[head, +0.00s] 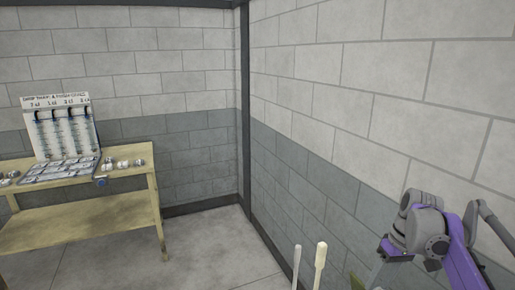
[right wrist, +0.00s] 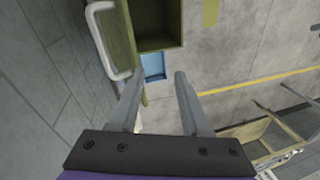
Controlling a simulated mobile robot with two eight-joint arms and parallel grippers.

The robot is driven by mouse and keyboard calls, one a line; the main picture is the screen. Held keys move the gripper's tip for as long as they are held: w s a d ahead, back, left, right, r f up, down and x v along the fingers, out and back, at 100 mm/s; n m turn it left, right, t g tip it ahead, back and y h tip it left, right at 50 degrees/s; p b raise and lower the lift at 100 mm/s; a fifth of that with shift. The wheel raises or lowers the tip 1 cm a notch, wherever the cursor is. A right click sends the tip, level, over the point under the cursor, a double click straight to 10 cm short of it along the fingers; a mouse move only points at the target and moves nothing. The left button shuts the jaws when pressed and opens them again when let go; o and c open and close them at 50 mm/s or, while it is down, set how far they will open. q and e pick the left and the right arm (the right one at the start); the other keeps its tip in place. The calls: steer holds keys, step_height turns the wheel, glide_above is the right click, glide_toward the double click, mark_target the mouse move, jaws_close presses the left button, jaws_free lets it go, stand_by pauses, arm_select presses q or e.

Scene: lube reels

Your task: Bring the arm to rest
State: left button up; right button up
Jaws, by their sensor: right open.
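My right arm (head: 435,235), purple and grey, is folded at the lower right of the head view, near the right wall. My right gripper (right wrist: 159,80) shows in the right wrist view with its two grey fingers spread apart. Nothing is between the fingers. An olive-green open box (right wrist: 160,42) and a light blue part (right wrist: 153,66) lie beyond the fingertips. My left gripper is in neither view.
A wooden bench (head: 100,220) stands at the left, holding a labelled board (head: 65,132) and several small round metal parts. Two pale upright bars (head: 320,265) rise at the bottom edge. A white tubular handle (right wrist: 95,40) is beside the green box. The floor near the corner is clear.

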steer(key=s+a+f+m+t+h, duration=0.1)
steer(key=s+a+f+t, duration=0.2)
steer(key=s+a+f, duration=0.3)
steer(key=s+a+f+m+t+h, duration=0.1)
steer(key=s+a+f+t, duration=0.2)
steer(key=s, duration=0.9)
steer(key=a+f, duration=0.3)
steer(key=a, duration=0.1)
steer(key=shift+s+f, duration=0.35)
steer(key=shift+f, duration=0.05)
